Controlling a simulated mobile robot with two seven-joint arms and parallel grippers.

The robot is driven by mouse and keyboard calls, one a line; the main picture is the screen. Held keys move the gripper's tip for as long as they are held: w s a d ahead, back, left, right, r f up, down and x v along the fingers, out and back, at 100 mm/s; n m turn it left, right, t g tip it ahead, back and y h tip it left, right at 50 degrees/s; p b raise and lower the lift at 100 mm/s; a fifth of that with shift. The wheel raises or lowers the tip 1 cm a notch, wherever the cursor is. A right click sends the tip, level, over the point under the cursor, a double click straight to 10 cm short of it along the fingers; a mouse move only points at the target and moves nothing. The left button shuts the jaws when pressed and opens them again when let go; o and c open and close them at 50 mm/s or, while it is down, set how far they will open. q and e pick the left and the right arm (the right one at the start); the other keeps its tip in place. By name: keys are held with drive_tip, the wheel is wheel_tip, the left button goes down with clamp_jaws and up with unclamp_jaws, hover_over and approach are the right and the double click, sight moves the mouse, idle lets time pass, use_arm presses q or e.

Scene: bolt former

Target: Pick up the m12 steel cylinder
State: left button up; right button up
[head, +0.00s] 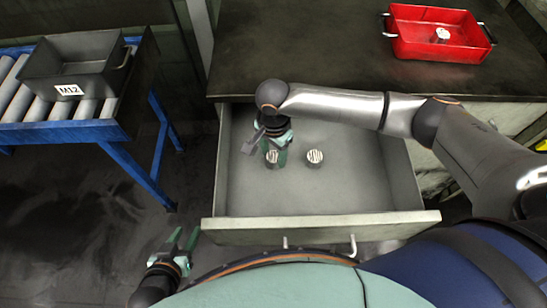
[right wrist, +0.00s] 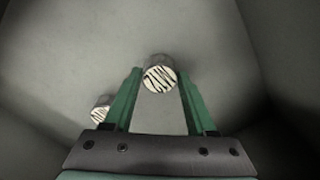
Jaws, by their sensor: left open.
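Two short steel cylinders with black-and-white striped tops stand in the open drawer (head: 360,190). The left cylinder (head: 272,157) is at my right gripper (head: 273,156); the other cylinder (head: 315,158) stands to its right. In the right wrist view, one cylinder (right wrist: 159,76) is between the tips of the open green fingers, with a small gap on each side. The second cylinder (right wrist: 101,109) is outside the left finger, partly hidden by it. No size mark is readable on either cylinder. My left gripper (head: 182,244) is open and empty, outside the drawer at its lower left.
A red bin (head: 412,45) holding a striped-top piece (head: 442,34) sits on the dark worktop (head: 300,60) above the drawer. A grey bin labelled M12 (head: 45,75) rests on a blue-framed roller conveyor (head: 65,132) at left. Drawer walls surround my right gripper.

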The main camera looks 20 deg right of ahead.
clamp_jaws()
idle(0.5)
